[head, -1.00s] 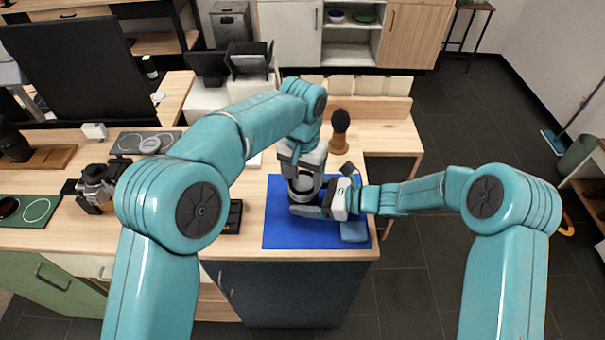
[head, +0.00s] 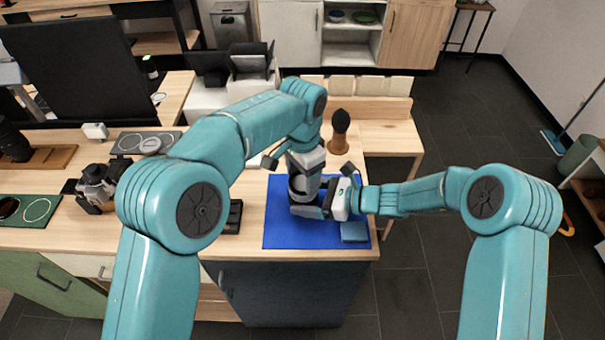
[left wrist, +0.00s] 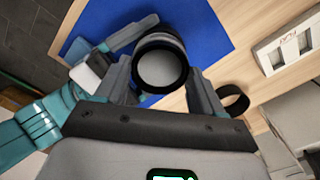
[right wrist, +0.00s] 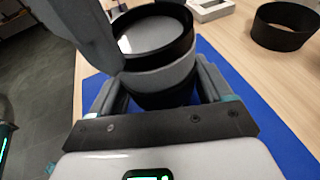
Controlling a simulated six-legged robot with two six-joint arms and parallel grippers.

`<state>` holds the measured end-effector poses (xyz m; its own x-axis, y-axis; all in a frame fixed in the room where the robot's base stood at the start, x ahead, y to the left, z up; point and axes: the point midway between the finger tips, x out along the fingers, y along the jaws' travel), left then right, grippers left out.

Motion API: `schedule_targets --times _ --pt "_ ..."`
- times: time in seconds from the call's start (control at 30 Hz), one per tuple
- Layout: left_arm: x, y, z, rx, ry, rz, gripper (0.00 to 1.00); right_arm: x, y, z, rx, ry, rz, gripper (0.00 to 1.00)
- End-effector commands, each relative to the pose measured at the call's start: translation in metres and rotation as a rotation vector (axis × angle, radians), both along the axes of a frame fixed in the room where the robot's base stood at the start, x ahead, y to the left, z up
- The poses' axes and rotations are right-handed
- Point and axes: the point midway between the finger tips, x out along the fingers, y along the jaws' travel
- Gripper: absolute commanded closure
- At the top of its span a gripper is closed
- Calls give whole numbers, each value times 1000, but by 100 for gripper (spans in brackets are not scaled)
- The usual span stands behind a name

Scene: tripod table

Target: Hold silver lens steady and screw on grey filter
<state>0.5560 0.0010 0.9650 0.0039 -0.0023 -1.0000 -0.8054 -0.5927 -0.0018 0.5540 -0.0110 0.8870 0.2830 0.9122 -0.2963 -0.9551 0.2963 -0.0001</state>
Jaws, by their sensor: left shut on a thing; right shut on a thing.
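The silver lens (right wrist: 163,82) stands upright over the blue mat (head: 282,230), with a black rim at its top. My right gripper (head: 320,208) is shut on the lens from the side, low over the mat. My left gripper (head: 304,184) comes down from above and is shut at the top of the lens. Between its fingers in the left wrist view is the grey filter (left wrist: 163,69), a grey disc in a dark ring. The filter sits at the lens's top; whether its thread is engaged I cannot tell.
A black ring (right wrist: 284,27) stands on the wood beside the mat. A folded blue cloth (head: 354,232) lies at the mat's front right. A brush (head: 340,125) stands behind. A camera (head: 97,185) is far left. The mat's front is clear.

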Motion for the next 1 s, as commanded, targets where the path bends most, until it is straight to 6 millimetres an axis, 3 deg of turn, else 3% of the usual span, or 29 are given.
schedule_targets --times 0.3,0.57,0.8,1.0 --pt "0 0 -4 3 5 -251 66 -1 1 1 4 -3 5 38" --pt "0 0 -5 4 6 -266 66 -1 1 2 4 -4 5 38" --pt "0 0 -5 4 6 -502 66 -1 1 2 5 -4 5 38" --pt "0 0 -5 4 6 -521 66 -1 1 2 5 -4 5 38"
